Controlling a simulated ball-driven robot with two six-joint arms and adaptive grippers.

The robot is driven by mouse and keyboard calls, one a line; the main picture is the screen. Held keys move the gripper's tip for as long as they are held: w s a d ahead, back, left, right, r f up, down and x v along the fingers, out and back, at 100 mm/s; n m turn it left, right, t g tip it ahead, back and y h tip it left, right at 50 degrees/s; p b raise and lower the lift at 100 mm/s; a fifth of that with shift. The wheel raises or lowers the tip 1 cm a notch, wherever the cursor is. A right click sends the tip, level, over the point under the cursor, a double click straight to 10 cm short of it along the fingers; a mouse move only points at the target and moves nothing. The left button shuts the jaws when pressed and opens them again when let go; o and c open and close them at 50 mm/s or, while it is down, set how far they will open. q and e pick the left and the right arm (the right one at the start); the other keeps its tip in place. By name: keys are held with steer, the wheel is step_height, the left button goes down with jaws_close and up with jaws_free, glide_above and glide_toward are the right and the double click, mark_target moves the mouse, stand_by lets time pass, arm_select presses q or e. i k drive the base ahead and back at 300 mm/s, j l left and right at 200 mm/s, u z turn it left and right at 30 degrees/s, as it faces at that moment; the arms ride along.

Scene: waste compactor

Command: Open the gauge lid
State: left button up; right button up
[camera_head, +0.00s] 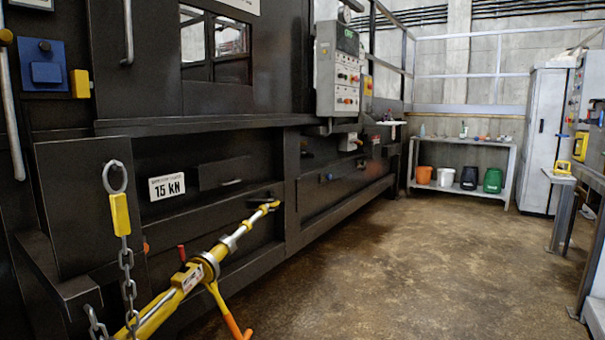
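I cannot clearly pick out a gauge lid. A small round fitting (344,14) above the grey control box (338,68) may be a gauge, but it is too small and cut off by the top edge to tell whether it has a lid. The control box hangs on the dark compactor (210,125) and has a green display and several coloured buttons. Neither of my grippers is in view.
A yellow tensioner (160,308) with chain (127,270) sticks out from the compactor at the lower left. A shelf (462,142) with several buckets stands at the back, beside a grey cabinet (543,120). A bench (560,178) is at right. The middle floor is clear.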

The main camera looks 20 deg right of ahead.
mark_target(214, 175)
steer(key=z, duration=0.25)
steer(key=i+l+u, duration=0.15)
steer(key=i, duration=0.35)
steer(key=i+l+u, duration=0.15)
steer(key=i, duration=0.3)
